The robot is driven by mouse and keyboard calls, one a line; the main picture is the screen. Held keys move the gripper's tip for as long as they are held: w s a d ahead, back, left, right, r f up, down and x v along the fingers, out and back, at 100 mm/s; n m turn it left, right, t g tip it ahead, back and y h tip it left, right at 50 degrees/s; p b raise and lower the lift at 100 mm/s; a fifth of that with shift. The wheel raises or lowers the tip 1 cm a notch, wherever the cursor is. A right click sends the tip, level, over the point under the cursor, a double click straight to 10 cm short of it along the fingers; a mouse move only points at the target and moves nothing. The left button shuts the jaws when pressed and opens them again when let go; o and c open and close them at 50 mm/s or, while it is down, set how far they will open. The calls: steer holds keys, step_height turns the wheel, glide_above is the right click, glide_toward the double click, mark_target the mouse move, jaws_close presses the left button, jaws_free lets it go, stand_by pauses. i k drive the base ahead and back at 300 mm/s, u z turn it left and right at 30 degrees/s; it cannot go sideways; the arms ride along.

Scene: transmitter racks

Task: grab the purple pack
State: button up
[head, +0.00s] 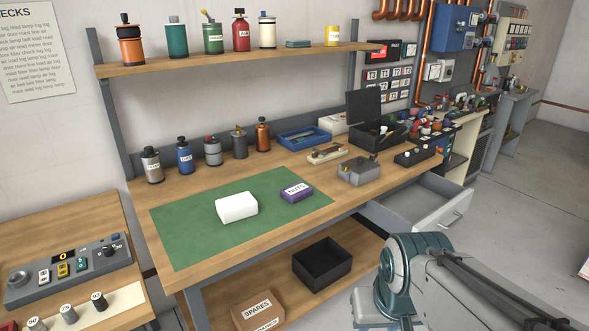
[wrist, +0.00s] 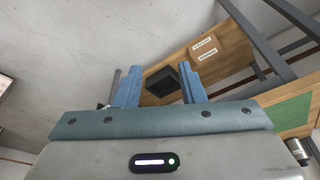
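The purple pack (head: 297,192), with a white label reading "NUTS", lies on the green mat (head: 190,237) on the wooden workbench, in the head view. A white block (head: 236,207) lies to its left on the same mat, with a gap between them. My gripper (wrist: 158,84) shows in the wrist view with its two blue fingers wide apart and nothing between them. It is away from the pack, and the pack does not show in the wrist view. In the head view my arm is at the lower right, off the bench.
A drawer (head: 432,205) stands open at the bench's right front. A grey metal part (head: 359,173) sits right of the pack. Bottles (head: 239,145) line the bench's back. A black bin (head: 322,264) and a "SPARES" box (head: 258,311) are on the lower shelf.

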mark_target(294, 193)
steer(key=i, duration=1.55)
